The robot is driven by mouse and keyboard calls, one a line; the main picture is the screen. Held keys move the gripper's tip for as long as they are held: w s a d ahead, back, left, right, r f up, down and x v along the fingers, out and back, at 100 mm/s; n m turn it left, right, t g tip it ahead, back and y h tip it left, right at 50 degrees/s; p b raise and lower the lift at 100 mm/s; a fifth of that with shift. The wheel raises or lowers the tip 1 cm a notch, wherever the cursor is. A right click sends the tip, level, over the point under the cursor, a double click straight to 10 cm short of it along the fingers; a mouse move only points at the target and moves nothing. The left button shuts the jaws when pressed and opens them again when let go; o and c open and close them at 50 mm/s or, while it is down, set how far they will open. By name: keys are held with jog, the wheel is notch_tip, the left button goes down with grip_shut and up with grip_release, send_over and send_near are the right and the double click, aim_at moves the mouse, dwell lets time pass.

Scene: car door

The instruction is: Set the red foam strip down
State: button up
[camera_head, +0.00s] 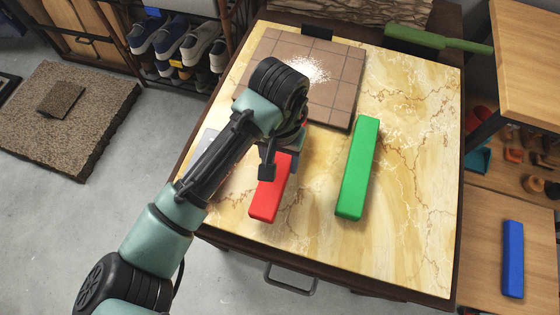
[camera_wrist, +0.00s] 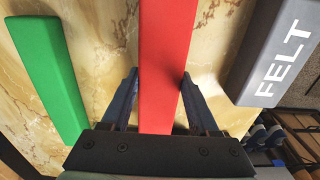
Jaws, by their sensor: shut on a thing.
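The red foam strip (camera_head: 268,198) is over the left part of the marble-patterned tabletop (camera_head: 405,200), partly hidden by my arm. My gripper (camera_wrist: 160,85) is shut on the strip, one blue finger on each side, as the wrist view shows. The strip (camera_wrist: 166,45) runs lengthwise between the fingers. I cannot tell whether its underside touches the tabletop.
A green strip (camera_head: 358,170) lies to the right of the red one. A grey block marked FELT (camera_wrist: 275,55) lies on its other side. A tiled board (camera_head: 330,85) with white grains is behind. The tabletop's front right is clear.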

aim_at(279, 160)
jog(key=shift+f, duration=1.1)
jog(key=shift+f, duration=0.2)
jog(key=o, duration=1.3)
jog(key=shift+o, duration=0.2)
notch_tip(279, 160, up, 12)
jog(key=shift+r+p, duration=0.25)
jog(key=shift+p, duration=0.85)
